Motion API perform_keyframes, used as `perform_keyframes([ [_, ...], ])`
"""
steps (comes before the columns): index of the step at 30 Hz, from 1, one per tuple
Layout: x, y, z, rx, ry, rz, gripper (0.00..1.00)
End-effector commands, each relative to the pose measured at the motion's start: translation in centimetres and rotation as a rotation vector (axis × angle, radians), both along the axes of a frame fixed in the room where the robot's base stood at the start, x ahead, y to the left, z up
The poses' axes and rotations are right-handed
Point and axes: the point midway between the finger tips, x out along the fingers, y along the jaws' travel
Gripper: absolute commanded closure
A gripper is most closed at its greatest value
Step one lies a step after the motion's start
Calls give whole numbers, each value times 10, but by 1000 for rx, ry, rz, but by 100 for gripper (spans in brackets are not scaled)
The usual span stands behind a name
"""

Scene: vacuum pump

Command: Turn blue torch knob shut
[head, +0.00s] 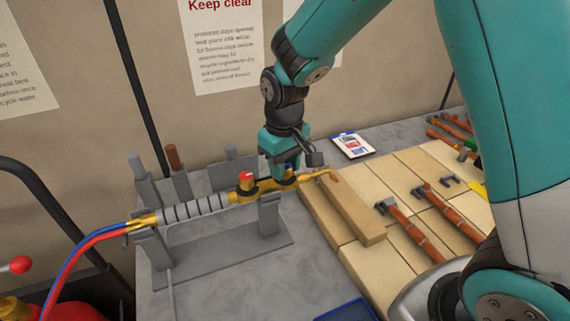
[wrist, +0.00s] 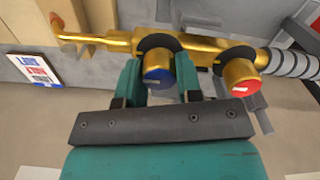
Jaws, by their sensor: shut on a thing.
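The brass torch (head: 240,196) lies across a grey metal stand, its tip pointing right. It has a red-topped knob (head: 246,176) and a blue-topped knob. In the wrist view the blue knob (wrist: 158,76) sits between the two teal fingers of my gripper (wrist: 160,82), with the red knob (wrist: 240,76) just right of the fingers. My gripper (head: 286,172) comes down from above and is shut on the blue knob. In the head view the fingers mostly hide the blue knob.
Red and blue hoses (head: 82,246) run from the torch's left end. The grey stand (head: 268,216) has upright posts behind the torch. A small printed card (head: 351,145) lies behind.

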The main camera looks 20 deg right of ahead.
Motion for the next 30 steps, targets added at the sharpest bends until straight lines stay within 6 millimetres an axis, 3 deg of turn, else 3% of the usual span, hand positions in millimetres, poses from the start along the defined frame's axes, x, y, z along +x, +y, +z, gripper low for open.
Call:
perform_keyframes([
  [21,1,0,1,0,-2,-76,91],
  [22,1,0,1,0,-2,-76,60],
  [24,1,0,1,0,-2,-75,44],
  [30,0,0,0,0,-1,-74,42],
])
